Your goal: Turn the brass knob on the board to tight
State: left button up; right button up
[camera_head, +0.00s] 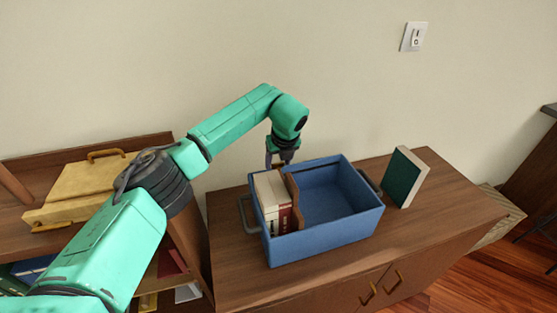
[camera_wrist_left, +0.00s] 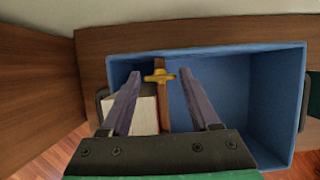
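A blue box (camera_head: 336,228) stands on the cabinet and also shows in the left wrist view (camera_wrist_left: 286,110). A wooden board (camera_head: 292,190) stands upright in it as a divider; it also shows in the left wrist view (camera_wrist_left: 164,110). The brass knob (camera_wrist_left: 160,75) has two wings and sits at the board's far end. I cannot make it out in the head view. My left gripper (camera_head: 281,160) is above the box's back edge, pointing down. In the left wrist view its fingers (camera_wrist_left: 160,82) are wide apart, one each side of the knob, with gaps. My right gripper is not in view.
Books (camera_head: 272,196) stand in the box's left compartment; the right compartment is empty. A dark green book (camera_head: 404,178) stands right of the box on the cabinet top (camera_head: 450,205). A yellow case (camera_head: 80,190) lies on the left shelf. A wall switch (camera_head: 414,37) is above.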

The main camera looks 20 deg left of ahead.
pick_arm(q)
grip_shut()
